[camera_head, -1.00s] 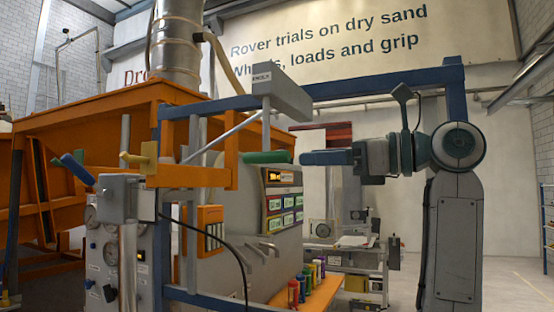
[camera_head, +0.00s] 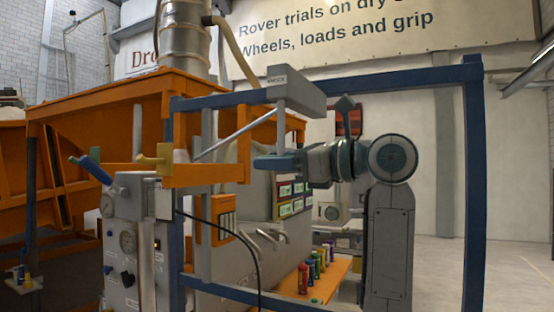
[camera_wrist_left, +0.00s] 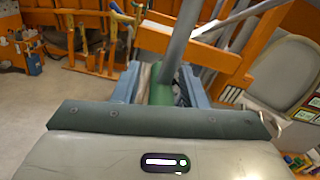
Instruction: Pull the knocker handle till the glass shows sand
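The knocker (camera_head: 290,90) is a grey box on the blue frame, with a lettered end plate. A thin grey rod (camera_head: 281,125) hangs from it. The rod's green handle (camera_wrist_left: 160,93) shows between the two blue fingers in the left wrist view, with the rod rising beyond it. My left gripper (camera_head: 268,162) is at the rod's lower end, and it hides the handle in the head view. Its fingers are apart on both sides of the handle, with a gap visible on the left side. My right gripper is out of view. I cannot make out the glass or any sand in it.
The orange hopper (camera_head: 130,100) stands at left, above a grey gauge panel (camera_head: 125,240). The blue frame (camera_head: 474,190) surrounds the workspace. Small coloured bottles (camera_head: 315,268) stand on an orange shelf. The floor at far right is clear.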

